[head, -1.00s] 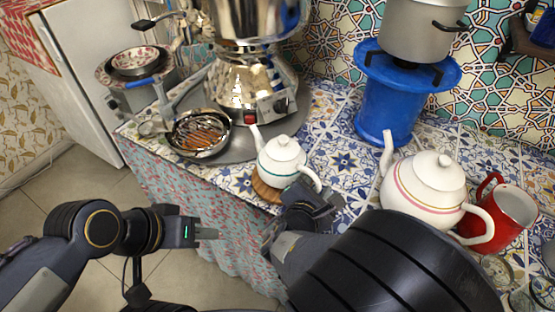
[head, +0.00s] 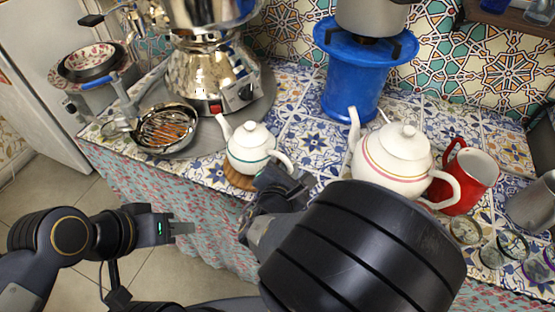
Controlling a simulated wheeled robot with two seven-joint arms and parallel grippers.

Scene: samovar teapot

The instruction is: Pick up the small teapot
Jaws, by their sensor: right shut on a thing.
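The small teapot (head: 250,147) is white with a green band. It stands upright on a round wooden coaster (head: 236,177) near the front edge of the tiled counter, its spout to the left and its handle to the right. My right gripper (head: 284,178) is at the teapot's handle and shut on it; the fingertips are partly hidden by the gripper body. My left gripper (head: 184,228) is in front of the counter, away from the teapot, over the floor. Its fingers are seen edge-on, so their opening does not show.
A larger white teapot (head: 393,153) with pink and yellow bands stands close on the right, beside a red mug (head: 466,181). A samovar (head: 208,75) is behind the small teapot. A strainer pan (head: 165,130) is at left. A blue stand (head: 352,85) is behind.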

